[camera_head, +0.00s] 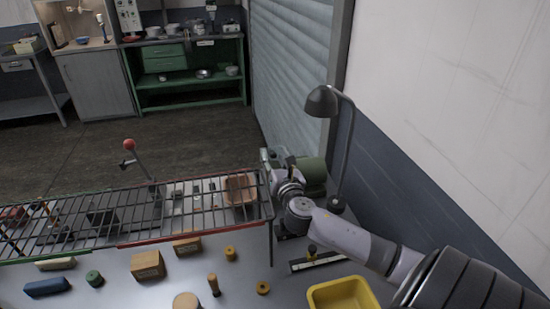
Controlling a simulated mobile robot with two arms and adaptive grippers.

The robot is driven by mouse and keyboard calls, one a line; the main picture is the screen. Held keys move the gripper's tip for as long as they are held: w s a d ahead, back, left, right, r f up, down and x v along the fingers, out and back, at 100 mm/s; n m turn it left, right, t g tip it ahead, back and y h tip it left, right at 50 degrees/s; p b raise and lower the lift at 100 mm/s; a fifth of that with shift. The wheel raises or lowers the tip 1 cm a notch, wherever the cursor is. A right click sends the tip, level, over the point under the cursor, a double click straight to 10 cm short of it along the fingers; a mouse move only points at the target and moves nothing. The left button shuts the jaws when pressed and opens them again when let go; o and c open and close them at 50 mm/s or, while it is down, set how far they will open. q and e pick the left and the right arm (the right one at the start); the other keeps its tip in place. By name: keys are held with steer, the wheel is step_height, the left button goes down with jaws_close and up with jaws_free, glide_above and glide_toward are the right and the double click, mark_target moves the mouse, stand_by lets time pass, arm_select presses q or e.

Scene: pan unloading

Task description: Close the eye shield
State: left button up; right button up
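A green machine that looks like a bench grinder (311,173) stands at the back right of the workbench, beside the lamp. My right arm comes in from the lower right, and my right gripper (273,164) is at the left side of this machine. The gripper is small and partly merged with the machine's parts, so its fingers and any contact are unclear. I cannot make out the eye shield or its angle; the gripper and wrist cover part of that side. My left gripper is not in view.
A wire rack (130,215) stands over the bench, left of my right gripper. A black lamp (322,101) rises close behind the machine. A yellow bin (342,293), wooden blocks (147,265) and small parts lie in front. A shutter and wall bound the right side.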

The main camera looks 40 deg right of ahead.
steer(key=shift+c, duration=0.2)
jaws_close()
stand_by(0.3)
